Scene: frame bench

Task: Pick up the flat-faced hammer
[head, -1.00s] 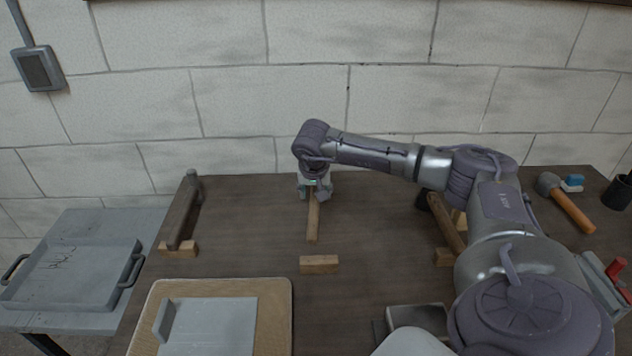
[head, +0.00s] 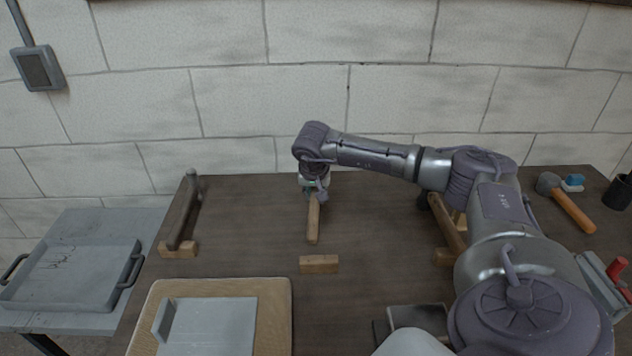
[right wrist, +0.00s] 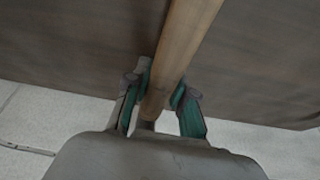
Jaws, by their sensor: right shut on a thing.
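A wooden handle (head: 313,222) lies at the middle back of the bench, pointing toward me. My right gripper (head: 313,192) is over its far end. In the right wrist view the two fingers (right wrist: 160,98) are shut on the handle (right wrist: 181,48), one on each side. Any head on this tool is hidden or out of view, so I cannot tell its face. Another hammer with a grey head and orange handle (head: 570,208) lies at the far right. My left gripper is not in view.
A dark long tool (head: 184,212) rests on a wooden block at left. A small wooden block (head: 319,264) lies in front of the held handle. Another wooden tool (head: 447,222) is partly behind my right arm. A board (head: 274,310) with a grey plate lies at front left.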

